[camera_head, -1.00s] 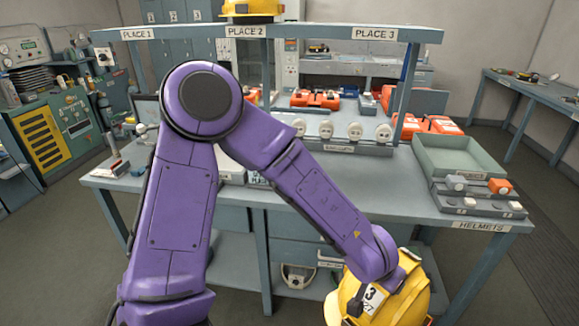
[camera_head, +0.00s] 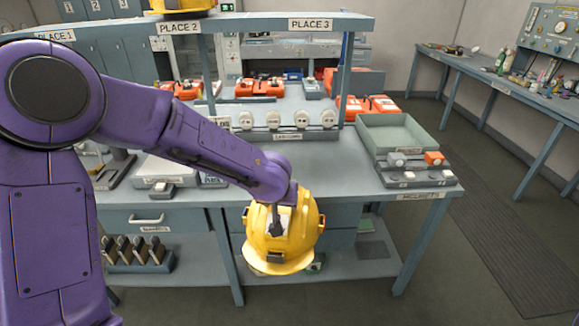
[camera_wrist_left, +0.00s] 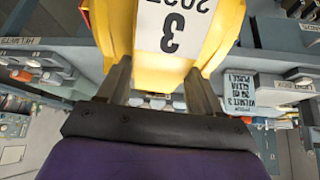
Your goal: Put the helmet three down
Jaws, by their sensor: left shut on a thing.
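The yellow helmet (camera_head: 283,240) hangs in front of the bench's front edge, brim down in the head view. In the left wrist view the helmet (camera_wrist_left: 205,25) bears a white label with a 3. My left gripper (camera_head: 278,205) is shut on the helmet; in the wrist view its two fingers (camera_wrist_left: 160,85) sit on either side of the label. The upper shelf has the signs PLACE 1 (camera_head: 55,36), PLACE 2 (camera_head: 179,28) and PLACE 3 (camera_head: 310,24). Another yellow helmet (camera_head: 182,5) sits above PLACE 2, cut by the frame's top edge. My right gripper is not in view.
A HELMETS sign (camera_head: 422,195) is on the bench's front right edge. A green-grey tray (camera_head: 395,133) and small blocks (camera_head: 434,158) stand nearby. The shelf above PLACE 3 looks empty.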

